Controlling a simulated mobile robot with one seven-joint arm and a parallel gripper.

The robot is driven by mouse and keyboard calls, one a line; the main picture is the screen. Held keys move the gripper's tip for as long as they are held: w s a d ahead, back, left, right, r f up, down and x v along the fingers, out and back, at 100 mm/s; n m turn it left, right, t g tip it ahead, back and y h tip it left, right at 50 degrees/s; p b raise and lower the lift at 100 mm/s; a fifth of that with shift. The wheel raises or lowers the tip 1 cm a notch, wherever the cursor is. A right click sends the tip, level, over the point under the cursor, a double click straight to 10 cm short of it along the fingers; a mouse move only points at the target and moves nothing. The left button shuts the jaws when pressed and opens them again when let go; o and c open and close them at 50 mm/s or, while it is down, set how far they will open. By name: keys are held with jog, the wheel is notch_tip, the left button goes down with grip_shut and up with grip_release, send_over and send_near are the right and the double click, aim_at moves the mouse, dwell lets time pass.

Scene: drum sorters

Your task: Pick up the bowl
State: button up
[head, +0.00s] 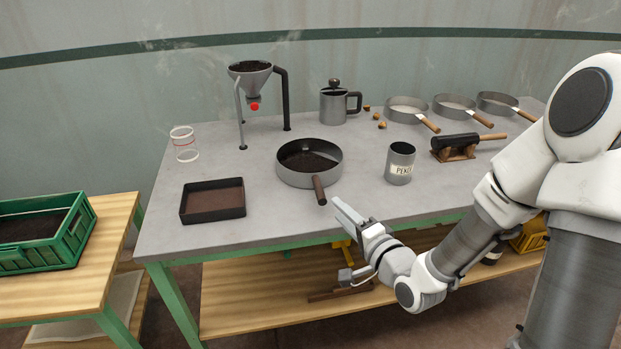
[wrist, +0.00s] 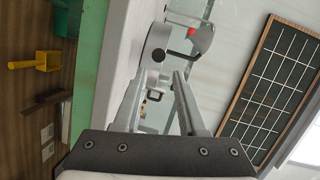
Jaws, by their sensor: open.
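No plain handle-less bowl stands out; the closest thing is a round grey, bowl-like pan (head: 290,177) with dark contents and a brown handle pointing to the table's front. It sits mid-table in the head view and seems to show edge-on in the sideways wrist view (wrist: 152,40). My gripper (head: 343,208) is at the table's front edge, in front and to the right of the pan's handle, apart from it. In the wrist view my gripper (wrist: 158,80) has two fingers spread with nothing between them.
On the grey table (head: 250,222) are a dark tray (head: 212,199), a PEKOE tin (head: 400,163), a funnel on a stand (head: 250,78), a metal pot (head: 334,104), a glass (head: 184,144) and several sieves (head: 405,108). The table is clear between pan and tin. A green crate (head: 75,235) stands left.

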send_near(312, 180)
jog(key=shift+w+a+f+b, duration=0.3)
jog(key=shift+w+a+b, duration=0.2)
jog(key=shift+a, duration=0.25)
jog(key=shift+w+d+b+x, duration=0.15)
jog(key=shift+b+x, duration=0.25)
jog(key=shift+x, duration=1)
jog(key=shift+w+d+b+x, duration=0.1)
jog(key=shift+d+b+x, duration=0.2)
jog(key=shift+x, duration=1.05)
jog(key=shift+a, duration=0.1)
jog(key=shift+s, duration=0.1)
grip_shut()
